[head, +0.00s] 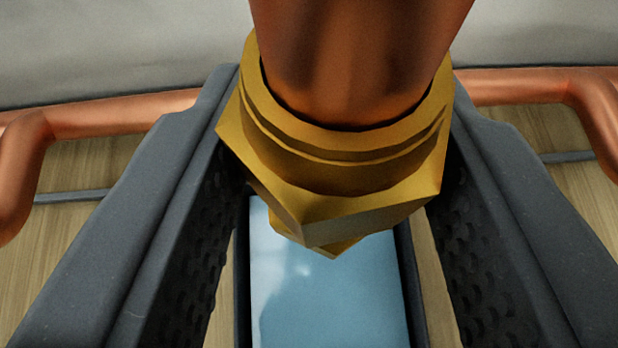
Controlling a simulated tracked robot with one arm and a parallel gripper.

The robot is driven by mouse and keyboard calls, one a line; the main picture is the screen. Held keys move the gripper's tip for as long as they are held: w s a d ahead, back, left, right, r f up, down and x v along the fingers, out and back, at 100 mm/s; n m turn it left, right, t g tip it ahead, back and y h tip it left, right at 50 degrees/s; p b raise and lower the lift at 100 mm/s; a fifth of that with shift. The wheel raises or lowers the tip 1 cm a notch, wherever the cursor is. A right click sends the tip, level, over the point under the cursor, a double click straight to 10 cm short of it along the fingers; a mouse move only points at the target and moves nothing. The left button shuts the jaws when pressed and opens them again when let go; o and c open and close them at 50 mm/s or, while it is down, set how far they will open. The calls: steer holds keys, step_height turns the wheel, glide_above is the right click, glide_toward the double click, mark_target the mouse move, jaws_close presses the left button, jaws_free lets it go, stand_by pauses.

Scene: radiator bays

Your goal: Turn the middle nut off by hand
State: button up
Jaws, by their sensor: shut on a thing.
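A brass hex nut (335,185) fills the upper middle of the head view, around the lower end of a vertical copper pipe (355,60). My gripper (340,150) is shut on this nut, with one dark finger at its left side and the other at its right. The finger pads have a bumpy texture.
Bent copper pipes run behind at the left (120,112) and right (520,87). A pale blue glossy surface (330,295) lies below the nut between my fingers. A wood-grain surface (90,215) and a grey wall (120,45) lie behind.

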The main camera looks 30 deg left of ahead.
steer(key=shift+r+n+g+y+p, duration=0.15)
steer(key=shift+n+g+y+p, duration=0.4)
steer(key=shift+p, duration=1.55)
steer(key=shift+n+y+p, duration=0.35)
steer(key=shift+n+p, duration=0.1)
steer(key=shift+p, duration=0.5)
steer(key=shift+d+p, duration=0.1)
steer(key=shift+p, duration=0.35)
steer(key=shift+n+g+y+p, duration=0.35)
steer(key=shift+n+y+p, duration=0.05)
steer(key=shift+p, duration=0.85)
steer(key=o, duration=0.9)
steer(key=p+v, duration=0.1)
steer(key=v, duration=0.8)
steer(key=shift+s+d+r, duration=0.1)
steer(key=shift+s+d, duration=0.15)
steer(key=shift+d, duration=0.1)
